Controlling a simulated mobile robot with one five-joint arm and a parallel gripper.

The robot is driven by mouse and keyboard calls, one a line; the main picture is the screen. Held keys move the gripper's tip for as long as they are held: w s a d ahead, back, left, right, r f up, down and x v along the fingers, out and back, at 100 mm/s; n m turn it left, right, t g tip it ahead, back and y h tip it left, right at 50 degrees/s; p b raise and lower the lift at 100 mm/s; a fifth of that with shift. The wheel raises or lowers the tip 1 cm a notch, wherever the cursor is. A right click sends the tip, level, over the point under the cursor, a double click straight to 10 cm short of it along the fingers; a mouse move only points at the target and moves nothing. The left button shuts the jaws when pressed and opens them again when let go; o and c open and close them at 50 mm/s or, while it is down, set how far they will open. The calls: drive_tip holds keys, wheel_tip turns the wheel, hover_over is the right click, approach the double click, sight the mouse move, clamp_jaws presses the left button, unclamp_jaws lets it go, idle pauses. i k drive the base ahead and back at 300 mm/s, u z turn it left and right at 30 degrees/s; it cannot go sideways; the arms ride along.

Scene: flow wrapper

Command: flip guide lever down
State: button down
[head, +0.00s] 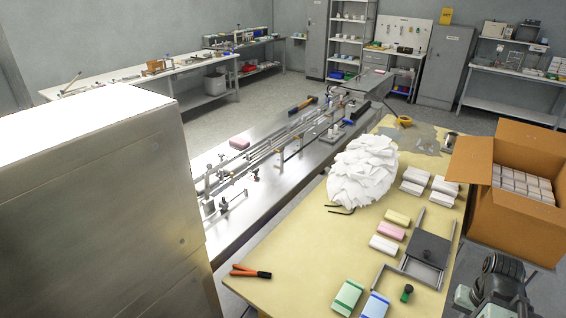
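A long steel conveyor bed (235,222) with parallel guide rails (270,150) runs from the big metal cabinet toward the back. Small clamps and posts with black knobs stand along the rails, including a post with a rod (232,201) near the front. A black and orange handle (301,105) lies or is mounted at the far part of the rails. I cannot tell which of these parts is the guide lever, or how it is set. A dark, jointed part of my arm (498,285) shows at the lower right; no fingertips can be made out.
A yellow-topped table (300,285) beside the conveyor holds a white crumpled heap (362,170), orange-handled pliers (250,272), wrapped blocks and a grey frame (428,250). An open carton (505,215) stands at right. The metal cabinet (110,190) fills the left. Open floor (232,118) lies behind the conveyor.

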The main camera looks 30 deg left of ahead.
sight(207, 183)
drive_tip(key=z, duration=0.65)
drive_tip(key=i, duration=0.2)
drive_tip(key=u, duration=3.1)
